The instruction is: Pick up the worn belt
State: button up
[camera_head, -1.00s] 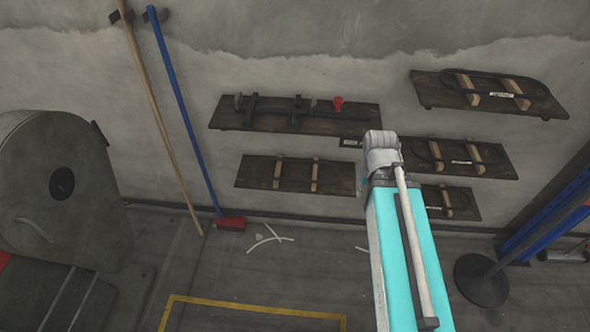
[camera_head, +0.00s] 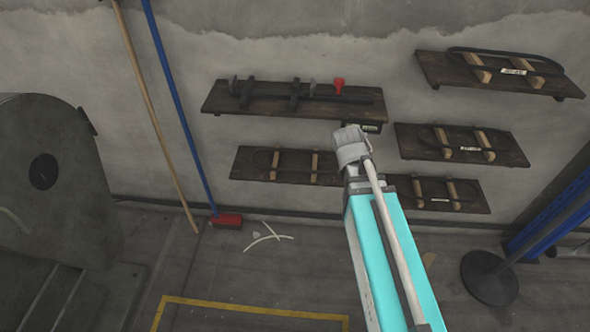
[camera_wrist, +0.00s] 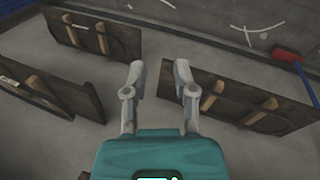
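Dark belts lie on wall boards; which one is the worn belt I cannot tell. In the head view a large belt (camera_head: 505,55) rests at upper right, a second (camera_head: 462,149) below it, and fainter thin ones on the lower right board (camera_head: 400,189) and lower left board (camera_head: 240,172). In the wrist view my gripper (camera_wrist: 158,78) is open and empty, its fingers apart over bare wall between two boards. A board with a thin dark belt (camera_wrist: 285,112) is on the right; another board (camera_wrist: 65,40) is at upper left.
A tool board (camera_head: 225,97) holds dark clamps and a red item. A red broom (camera_head: 228,221) and a wooden pole (camera_head: 150,95) lean on the wall. A grey machine (camera_head: 60,190) stands left. A blue post (camera_head: 560,205) with a round base (camera_head: 489,278) stands right. White scraps (camera_head: 262,241) lie on the floor.

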jog(key=w+a+f+n+t+h+b, duration=0.25)
jog(key=w+a+f+b, duration=0.2)
jog(key=f+b, duration=0.45)
jog(key=n+t+h+b, duration=0.6)
jog(key=t+b, duration=0.4)
jog(key=b, duration=1.7)
send_near(295, 171)
jog(key=v, duration=0.2)
jog(key=shift+s+a+f, duration=0.2)
jog(key=shift+s+a, duration=0.1)
jog(key=shift+s, duration=0.1)
jog(key=shift+x, duration=4.35)
jog(key=shift+w+r, duration=0.1)
jog(key=shift+x, duration=2.55)
